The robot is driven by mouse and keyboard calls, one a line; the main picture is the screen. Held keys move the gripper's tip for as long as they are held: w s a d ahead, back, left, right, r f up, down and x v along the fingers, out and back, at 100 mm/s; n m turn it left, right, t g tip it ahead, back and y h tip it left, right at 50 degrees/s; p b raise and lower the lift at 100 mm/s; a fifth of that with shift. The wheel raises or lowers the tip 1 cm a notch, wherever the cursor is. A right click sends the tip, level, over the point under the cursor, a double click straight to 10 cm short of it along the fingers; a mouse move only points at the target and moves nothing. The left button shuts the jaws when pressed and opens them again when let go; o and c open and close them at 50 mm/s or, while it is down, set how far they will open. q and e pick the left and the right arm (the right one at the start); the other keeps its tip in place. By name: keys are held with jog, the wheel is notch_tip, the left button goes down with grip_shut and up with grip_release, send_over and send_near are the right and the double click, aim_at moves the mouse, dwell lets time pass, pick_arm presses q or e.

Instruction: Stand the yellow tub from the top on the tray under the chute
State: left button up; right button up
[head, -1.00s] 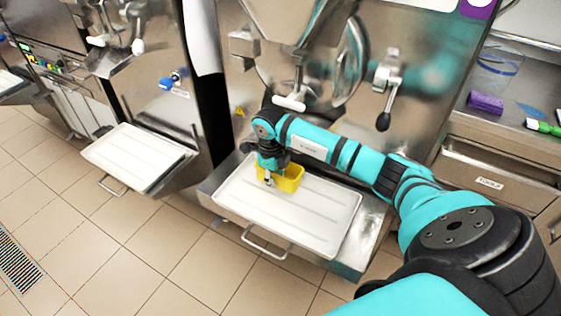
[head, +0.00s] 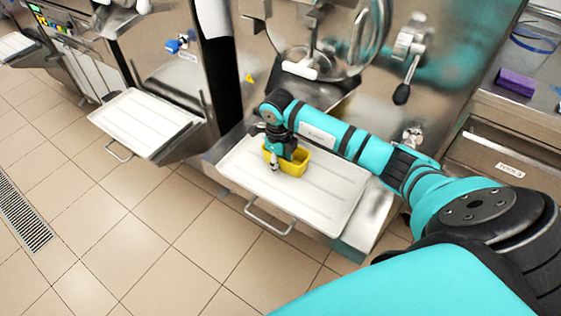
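The yellow tub (head: 298,164) stands upright on the white tray (head: 318,203) of the middle freezer, near the tray's back left, below the chute (head: 318,98). My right gripper (head: 275,166) points down at the tub's left side, with one finger in front of the tub's near wall. The gripper's own body hides part of the tub, and I cannot tell whether the fingers press on its wall. My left gripper is out of view.
A second freezer at left has its own empty white tray (head: 145,122). A lever handle (head: 403,92) sticks out on the right of the middle freezer. A purple item (head: 516,82) lies on the counter at far right. The tiled floor in front is clear.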

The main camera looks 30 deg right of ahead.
jog(key=shift+o, duration=0.2)
jog(key=shift+r, duration=0.1)
jog(key=r, duration=1.2)
jog(key=shift+s+a+r, duration=0.15)
jog(key=shift+a+r, duration=0.05)
jog(key=shift+a, duration=0.15)
